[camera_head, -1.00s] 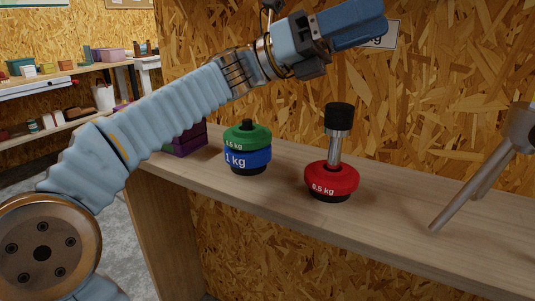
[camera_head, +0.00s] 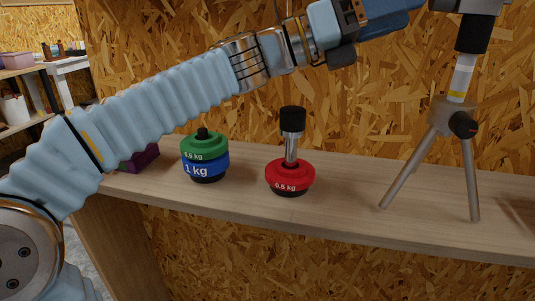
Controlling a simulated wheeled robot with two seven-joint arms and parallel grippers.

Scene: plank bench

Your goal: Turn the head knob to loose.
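A grey tripod (camera_head: 405,172) stands on the bench at the right. A black knob (camera_head: 463,125) with a small red mark sits on the side of its collar, where the legs meet. Above it is a light column (camera_head: 461,78) with a yellow band, then a black sleeve and a grey head piece (camera_head: 466,5) cut by the top edge. I cannot tell which way the knob is set. My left gripper (camera_head: 400,15) is at the top, left of the tripod head and above the knob. Its blue fingers are partly cut off, so its opening is unclear. My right gripper is not in view.
On the plank bench (camera_head: 340,205) stand a red 0.5 kg weight (camera_head: 290,173) with a black-topped metal post (camera_head: 292,120), and a green weight (camera_head: 204,145) on a blue 1 kg weight (camera_head: 205,165). A purple box (camera_head: 140,157) lies at the left. A chipboard wall is behind.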

